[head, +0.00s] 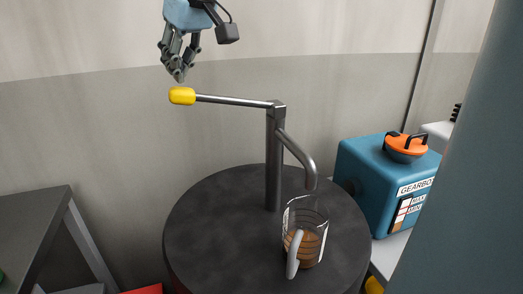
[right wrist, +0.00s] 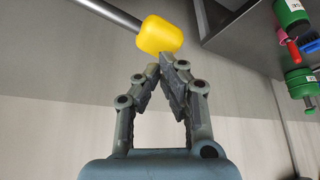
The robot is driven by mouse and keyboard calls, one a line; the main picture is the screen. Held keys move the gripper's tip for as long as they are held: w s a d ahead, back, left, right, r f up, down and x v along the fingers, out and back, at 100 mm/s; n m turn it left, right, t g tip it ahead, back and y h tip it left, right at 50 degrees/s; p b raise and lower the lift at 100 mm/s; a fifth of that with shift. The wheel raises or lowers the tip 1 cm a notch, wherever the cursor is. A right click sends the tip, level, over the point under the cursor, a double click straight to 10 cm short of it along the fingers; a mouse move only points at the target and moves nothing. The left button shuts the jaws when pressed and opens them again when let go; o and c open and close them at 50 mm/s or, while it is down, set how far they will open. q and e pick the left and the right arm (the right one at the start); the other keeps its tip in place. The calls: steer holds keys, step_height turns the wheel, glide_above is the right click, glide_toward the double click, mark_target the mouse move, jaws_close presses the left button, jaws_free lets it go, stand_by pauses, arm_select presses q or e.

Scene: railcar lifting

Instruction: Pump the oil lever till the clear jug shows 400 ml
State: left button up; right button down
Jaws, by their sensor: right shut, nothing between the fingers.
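The oil lever (head: 235,101) is a grey bar on top of the pump post (head: 274,160), with a yellow knob (head: 182,96) at its left end. The bar is close to level, its knob end slightly higher. The clear jug (head: 322,226) stands on the dark drum top under the curved spout (head: 300,155), with brown oil (head: 306,247) in its lower part. I cannot read its marks. My right gripper (head: 179,78) is shut and empty, fingers pointing down just above the knob. In the right wrist view the knob (right wrist: 161,36) is just beyond the fingertips (right wrist: 160,64). My left gripper is not in view.
The round drum (head: 215,225) bears the pump and jug. A blue gearbox (head: 362,180) with an orange cap (head: 405,148) stands at the right. A grey bench (head: 38,222) stands at the left. Green bottles (right wrist: 300,83) show at the right of the wrist view.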

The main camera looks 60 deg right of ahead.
mark_target(189, 106)
steer(key=shift+f+b, duration=4.6)
steer(key=shift+f, duration=0.3)
step_height(189, 106, up, 10)
steer(key=p, duration=0.9)
steer(key=shift+f, duration=0.15)
steer(key=shift+f+b, duration=4.85)
steer(key=shift+f, duration=0.05)
step_height(189, 106, up, 10)
steer(key=p, duration=0.9)
